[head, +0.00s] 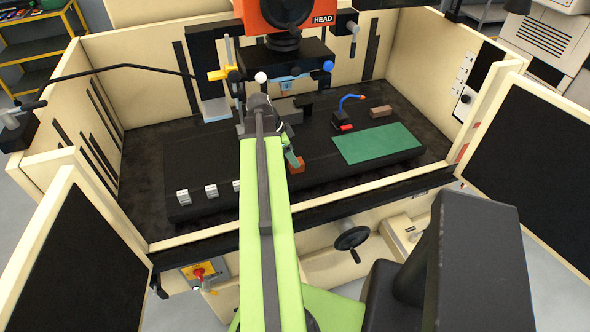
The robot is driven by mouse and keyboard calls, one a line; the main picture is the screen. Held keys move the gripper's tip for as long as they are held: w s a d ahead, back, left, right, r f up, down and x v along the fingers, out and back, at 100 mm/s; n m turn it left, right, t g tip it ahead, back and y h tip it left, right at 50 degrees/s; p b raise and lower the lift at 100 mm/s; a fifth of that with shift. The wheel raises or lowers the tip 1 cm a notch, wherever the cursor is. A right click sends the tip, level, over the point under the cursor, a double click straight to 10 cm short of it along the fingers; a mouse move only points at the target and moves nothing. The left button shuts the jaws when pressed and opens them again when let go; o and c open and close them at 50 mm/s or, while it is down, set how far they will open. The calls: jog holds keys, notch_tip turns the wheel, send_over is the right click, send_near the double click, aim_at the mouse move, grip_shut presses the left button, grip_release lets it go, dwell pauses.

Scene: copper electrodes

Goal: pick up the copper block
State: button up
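A small copper-orange block (297,165) sits on the dark machine table (330,190), just right of my green arm. My gripper (292,157) is right above and beside it, with one greenish finger reaching down to the block's upper left. The arm hides the rest of the gripper, so I cannot tell whether it is open or shut or whether it touches the block. A second, duller brown block (381,112) lies farther back on the right, beyond the green mat.
The orange machine head (285,14) hangs over the table's back. A green mat (377,144) lies right. A black holder with a blue hose (343,115) stands behind it. Small pale blocks (211,190) line the front left. Cream walls (130,75) enclose the table.

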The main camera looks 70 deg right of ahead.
jog(key=b+x, duration=0.3)
jog(key=x, duration=0.1)
jog(key=shift+s+a+f, duration=0.15)
jog(key=shift+s+f, duration=0.1)
jog(key=shift+r, duration=0.2)
grip_shut()
dwell(0.8)
